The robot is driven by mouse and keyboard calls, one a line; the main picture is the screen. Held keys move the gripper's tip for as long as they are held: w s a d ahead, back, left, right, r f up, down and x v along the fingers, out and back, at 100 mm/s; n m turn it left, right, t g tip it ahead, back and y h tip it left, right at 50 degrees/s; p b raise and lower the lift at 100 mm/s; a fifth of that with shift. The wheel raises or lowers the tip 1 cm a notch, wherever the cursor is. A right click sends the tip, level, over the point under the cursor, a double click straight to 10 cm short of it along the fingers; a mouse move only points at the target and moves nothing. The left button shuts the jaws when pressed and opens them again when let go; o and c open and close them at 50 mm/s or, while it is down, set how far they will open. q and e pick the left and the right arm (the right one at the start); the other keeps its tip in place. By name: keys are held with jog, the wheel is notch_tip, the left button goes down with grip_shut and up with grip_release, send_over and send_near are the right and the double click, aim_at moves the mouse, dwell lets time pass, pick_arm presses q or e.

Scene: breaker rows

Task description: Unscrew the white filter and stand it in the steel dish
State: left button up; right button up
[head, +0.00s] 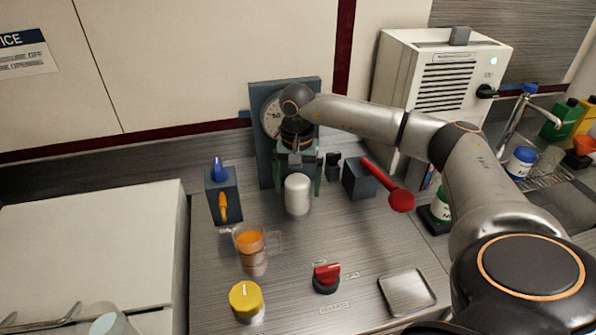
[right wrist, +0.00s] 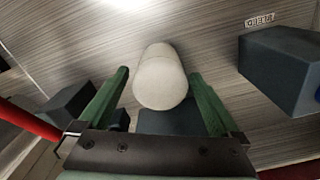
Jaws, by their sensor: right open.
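The white filter (head: 297,193) is a rounded white cylinder in front of the dark gauge panel (head: 263,152). It also shows in the right wrist view (right wrist: 161,80), with a dark block behind it. My right gripper (head: 298,184) is open, with its green fingers on either side of the filter. In the right wrist view my right gripper (right wrist: 160,77) shows a gap between each finger and the filter. The steel dish (head: 407,293) is a shallow square tray at the front right, empty. My left gripper is not in view.
A red-ended lever (head: 390,185) projects right of the filter. A block with yellow and blue handles (head: 222,195) is at left.

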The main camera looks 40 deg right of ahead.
jog(key=m+p, duration=0.1)
jog(key=m, duration=0.5)
jog(key=shift+r+m, duration=0.1)
jog(key=shift+m, duration=0.3)
jog(key=m+p, duration=0.1)
jog(key=m, duration=0.4)
jog(key=c, duration=1.2)
jog(key=n, duration=0.3)
jog(key=n+b, duration=0.1)
jog(key=n, duration=0.9)
jog(key=shift+b, duration=0.35)
jog(key=n, duration=0.4)
